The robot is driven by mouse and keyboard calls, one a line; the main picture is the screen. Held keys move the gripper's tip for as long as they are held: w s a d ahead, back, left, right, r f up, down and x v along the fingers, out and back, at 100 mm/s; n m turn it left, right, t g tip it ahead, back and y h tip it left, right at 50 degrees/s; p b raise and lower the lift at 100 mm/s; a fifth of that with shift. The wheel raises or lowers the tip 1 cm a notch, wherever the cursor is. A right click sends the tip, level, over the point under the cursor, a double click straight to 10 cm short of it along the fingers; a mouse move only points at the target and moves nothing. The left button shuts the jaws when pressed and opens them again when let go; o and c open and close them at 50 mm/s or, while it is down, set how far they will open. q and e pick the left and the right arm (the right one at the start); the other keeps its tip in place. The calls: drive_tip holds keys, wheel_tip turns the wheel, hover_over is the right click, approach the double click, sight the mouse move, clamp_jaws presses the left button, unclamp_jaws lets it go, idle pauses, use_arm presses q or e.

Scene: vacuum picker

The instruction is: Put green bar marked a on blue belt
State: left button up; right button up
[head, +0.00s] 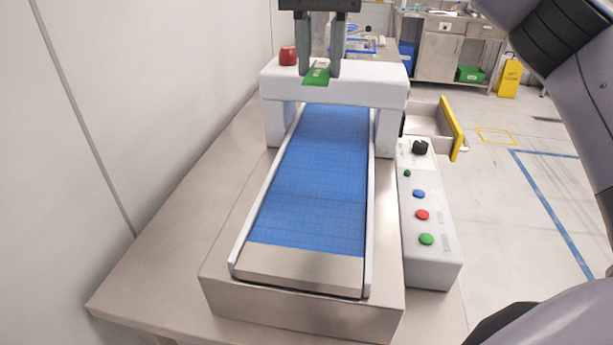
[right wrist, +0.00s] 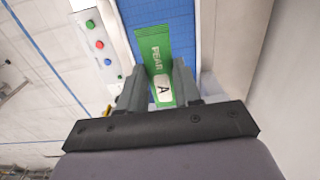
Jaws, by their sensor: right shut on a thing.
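The green bar marked A (right wrist: 158,62) is between the fingers of my right gripper (right wrist: 158,85) in the right wrist view, with its label readable. My left gripper is not in view.
A white arch (head: 340,88) with a red knob (head: 288,55) spans the belt's far end. A control box (head: 430,245) with coloured buttons stands right of the belt. An open drawer with a yellow front (head: 451,128) is beyond it. A wall stands at left.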

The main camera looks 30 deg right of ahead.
drive_tip(key=b, duration=0.3)
hover_over(317, 193)
wheel_tip(317, 193, down, 8)
wheel_tip(317, 193, down, 7)
drive_tip(key=shift+s+r, duration=0.1)
drive_tip(key=shift+r, duration=0.1)
wheel_tip(317, 193, down, 5)
drive_tip(key=shift+f+p, duration=0.15)
drive_tip(key=shift+p, duration=0.25)
drive_tip(key=shift+f, duration=0.15)
drive_tip(key=o, duration=1)
